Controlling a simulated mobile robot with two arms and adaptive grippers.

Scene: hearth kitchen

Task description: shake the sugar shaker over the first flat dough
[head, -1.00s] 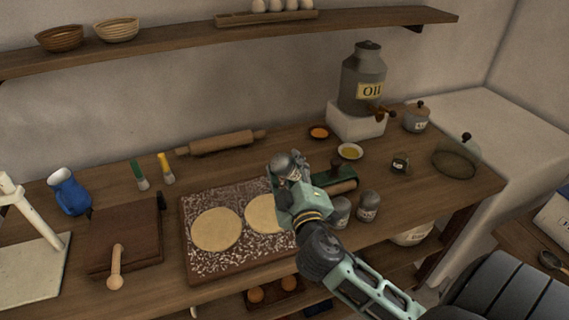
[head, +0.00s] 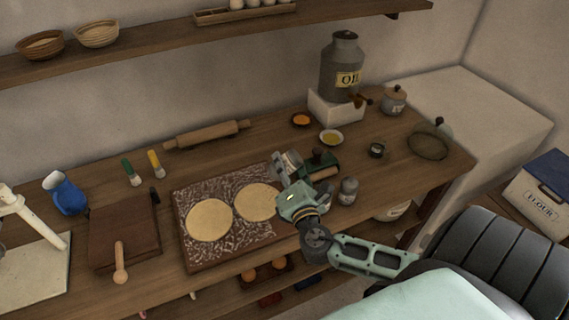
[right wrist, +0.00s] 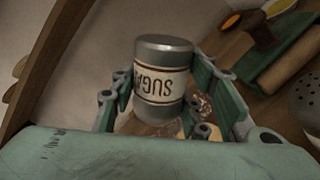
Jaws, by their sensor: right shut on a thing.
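My right gripper (head: 287,168) is shut on the sugar shaker. In the right wrist view the sugar shaker (right wrist: 162,85) is a grey metal can with a white SUGAR label, upside down in that picture, between the fingers. In the head view the gripper hides most of it. Two round, pale flat doughs lie on a floured board (head: 203,262): a left one (head: 209,220) and a right one (head: 256,202). The gripper is above the board's right edge, just right of the right dough. My left gripper is not in view.
A grey shaker (head: 348,190) stands right of the gripper, near a green tool with a wooden roller (head: 323,172). Bowls of orange (head: 301,120) and yellow (head: 331,137) stand behind. A rolling pin (head: 208,134) lies behind the board. The air above both doughs is clear.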

